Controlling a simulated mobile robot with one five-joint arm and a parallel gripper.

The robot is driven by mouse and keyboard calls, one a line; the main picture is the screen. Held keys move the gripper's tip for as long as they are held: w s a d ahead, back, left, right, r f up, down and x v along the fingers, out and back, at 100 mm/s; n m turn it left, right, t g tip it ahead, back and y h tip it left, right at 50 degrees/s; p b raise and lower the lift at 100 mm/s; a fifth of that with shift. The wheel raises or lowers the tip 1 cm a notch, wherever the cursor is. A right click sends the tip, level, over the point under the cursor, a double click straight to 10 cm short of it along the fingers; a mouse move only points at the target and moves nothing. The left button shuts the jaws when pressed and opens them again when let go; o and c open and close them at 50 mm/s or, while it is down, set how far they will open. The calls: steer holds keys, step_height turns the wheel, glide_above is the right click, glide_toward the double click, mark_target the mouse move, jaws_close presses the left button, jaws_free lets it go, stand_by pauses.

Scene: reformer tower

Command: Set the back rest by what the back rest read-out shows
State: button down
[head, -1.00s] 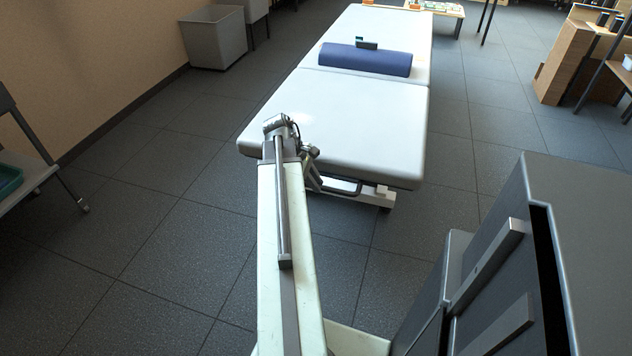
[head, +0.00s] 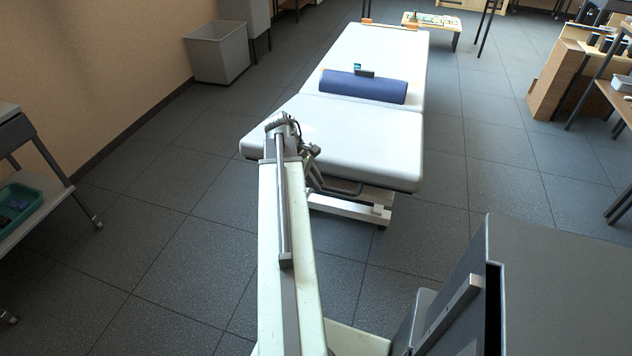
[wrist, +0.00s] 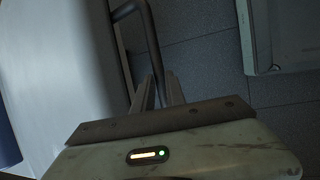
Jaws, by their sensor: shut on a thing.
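The couch has a white near section (head: 345,140), which I take for the back rest, tilted up from the couch base (head: 345,212). In the head view my arm largely hides the gripper. A small dark device with a teal face (head: 364,70) stands by the blue bolster (head: 362,87); whether it is the read-out I cannot tell, and its face is too small to read.
A grey cabinet (head: 555,290) stands close at the right front. A trolley with a green tray (head: 18,205) is at the left. A grey bin (head: 217,52) stands by the wall. Wooden boxes (head: 560,75) are at the far right. Floor on both sides of the couch is open.

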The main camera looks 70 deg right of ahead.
steer(key=r, duration=0.1)
steer(key=d+r+p, duration=0.1)
steer(key=r, duration=0.1)
steer(key=shift+d, duration=0.1)
steer(key=shift+f, duration=0.2)
steer(key=c, duration=1.4)
jaws_free()
steer(key=shift+d+f, duration=0.1)
steer(key=shift+f, duration=0.1)
steer(key=shift+o, duration=0.2)
steer(key=shift+r, duration=0.15)
steer(key=p+v, duration=0.6)
steer(key=v, duration=0.1)
steer(key=shift+a+r+p, duration=0.25)
steer(key=shift+p, duration=0.15)
steer(key=shift+w, duration=0.15)
